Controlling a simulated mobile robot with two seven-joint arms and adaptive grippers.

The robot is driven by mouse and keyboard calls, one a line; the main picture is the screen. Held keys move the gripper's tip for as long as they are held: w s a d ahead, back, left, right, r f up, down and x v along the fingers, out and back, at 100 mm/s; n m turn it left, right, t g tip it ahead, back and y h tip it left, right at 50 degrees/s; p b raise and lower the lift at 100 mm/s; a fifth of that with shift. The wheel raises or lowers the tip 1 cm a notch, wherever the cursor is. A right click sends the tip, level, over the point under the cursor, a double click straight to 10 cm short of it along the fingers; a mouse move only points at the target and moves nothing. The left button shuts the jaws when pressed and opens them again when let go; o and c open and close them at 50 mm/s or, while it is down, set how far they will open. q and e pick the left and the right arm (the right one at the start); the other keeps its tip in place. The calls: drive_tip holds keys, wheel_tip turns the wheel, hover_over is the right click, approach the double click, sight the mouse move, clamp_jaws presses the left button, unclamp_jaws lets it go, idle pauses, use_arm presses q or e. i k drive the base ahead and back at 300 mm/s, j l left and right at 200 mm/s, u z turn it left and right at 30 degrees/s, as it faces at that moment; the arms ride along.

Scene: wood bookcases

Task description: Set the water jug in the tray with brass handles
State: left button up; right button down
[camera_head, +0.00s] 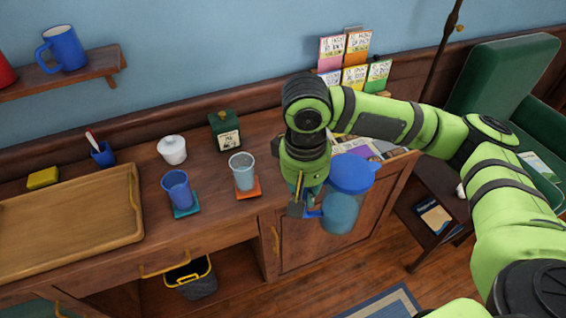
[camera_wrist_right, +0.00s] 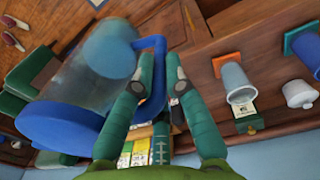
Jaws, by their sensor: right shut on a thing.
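The water jug (camera_head: 342,212) is clear with a blue lid and a blue handle, and it has bluish water in it. My right gripper (camera_head: 304,202) is shut on its handle and holds it in front of the sideboard's right part. In the right wrist view the jug (camera_wrist_right: 88,82) lies to the left of the gripper (camera_wrist_right: 158,84), with the handle between the fingers. The wooden tray (camera_head: 65,222) lies empty on the sideboard at the left, partly cut off by the picture edge. One brass handle shows at its right end. My left gripper is not in view.
A blue cup (camera_head: 177,190) and a grey cup (camera_head: 242,174) stand on coasters between tray and jug. Behind them are a white lidded pot (camera_head: 172,150) and a green box (camera_head: 225,131). A yellow block (camera_head: 43,178) and a blue pen cup (camera_head: 103,155) stand behind the tray.

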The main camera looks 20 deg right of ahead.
sight(20, 239)
drive_tip(key=z, duration=0.3)
drive_tip(key=j+u, duration=0.15)
drive_tip(key=u, duration=0.45)
drive_tip(key=i+j+u, duration=0.2)
drive_tip(key=j, duration=0.25)
drive_tip(key=i+j+u, duration=0.2)
drive_tip(key=j, duration=0.2)
drive_tip(key=i+j+u, duration=0.2)
drive_tip(key=j, duration=0.2)
drive_tip(key=i+j+u, duration=0.2)
drive_tip(key=j, duration=0.2)
drive_tip(key=i+j, duration=0.25)
